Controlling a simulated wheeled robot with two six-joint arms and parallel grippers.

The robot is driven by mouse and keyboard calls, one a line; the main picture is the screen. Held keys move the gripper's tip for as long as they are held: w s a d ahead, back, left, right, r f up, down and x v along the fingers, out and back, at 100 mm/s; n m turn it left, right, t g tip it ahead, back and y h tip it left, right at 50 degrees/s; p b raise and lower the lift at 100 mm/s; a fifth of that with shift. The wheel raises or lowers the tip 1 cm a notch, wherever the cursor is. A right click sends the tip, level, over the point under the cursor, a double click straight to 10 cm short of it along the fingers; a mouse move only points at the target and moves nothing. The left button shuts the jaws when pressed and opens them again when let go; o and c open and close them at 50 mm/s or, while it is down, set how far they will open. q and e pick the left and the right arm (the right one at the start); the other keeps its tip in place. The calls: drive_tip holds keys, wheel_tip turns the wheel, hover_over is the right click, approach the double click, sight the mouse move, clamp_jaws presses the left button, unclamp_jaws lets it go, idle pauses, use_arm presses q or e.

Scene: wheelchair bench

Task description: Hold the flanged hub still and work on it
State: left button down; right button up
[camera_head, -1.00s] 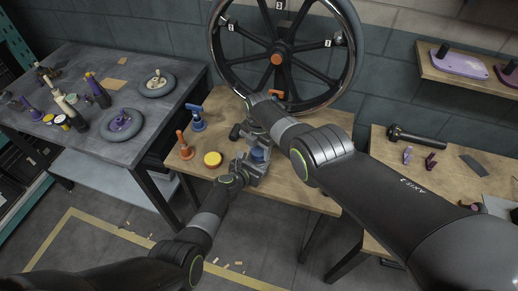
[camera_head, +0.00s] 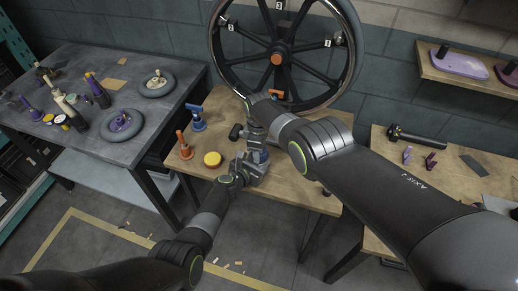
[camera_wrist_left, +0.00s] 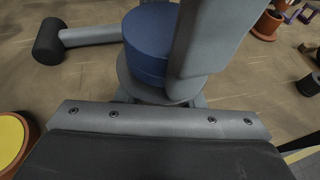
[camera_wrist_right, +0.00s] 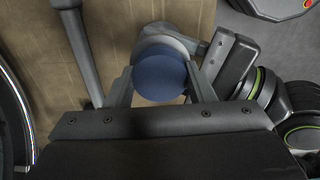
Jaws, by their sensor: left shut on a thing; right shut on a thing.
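The flanged hub (camera_wrist_left: 150,45) is a blue cylinder on a grey flange, and it stands at the front of the middle wooden bench. In the head view the hub (camera_head: 263,156) is mostly hidden by the grippers. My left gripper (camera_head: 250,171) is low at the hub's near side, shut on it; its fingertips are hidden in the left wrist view. My right gripper (camera_head: 257,141) comes from above, shut on the hub's blue part. In the right wrist view the round blue face (camera_wrist_right: 159,76) sits between the right fingers.
Beside the hub lies a grey bar with a black end (camera_wrist_left: 48,40). A yellow-topped pot (camera_head: 212,159), an orange tool (camera_head: 184,145) and a blue tool (camera_head: 197,118) stand to its left. A spoked wheel (camera_head: 283,48) rises behind. Side benches hold more parts.

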drive_tip(key=m, duration=0.4)
drive_tip(key=shift+s+f, duration=0.1)
drive_tip(key=shift+s, duration=0.05)
drive_tip(key=o, duration=1.1)
drive_tip(key=shift+a, duration=0.1)
drive_tip(key=shift+s, duration=0.1)
drive_tip(key=shift+a+r, duration=0.2)
drive_tip(key=shift+r, duration=0.45)
drive_tip(key=shift+d+r, duration=0.15)
drive_tip(key=shift+r, duration=0.7)
drive_tip(key=shift+d+r, duration=0.1)
drive_tip(key=shift+r, duration=0.75)
drive_tip(key=shift+w, duration=0.2)
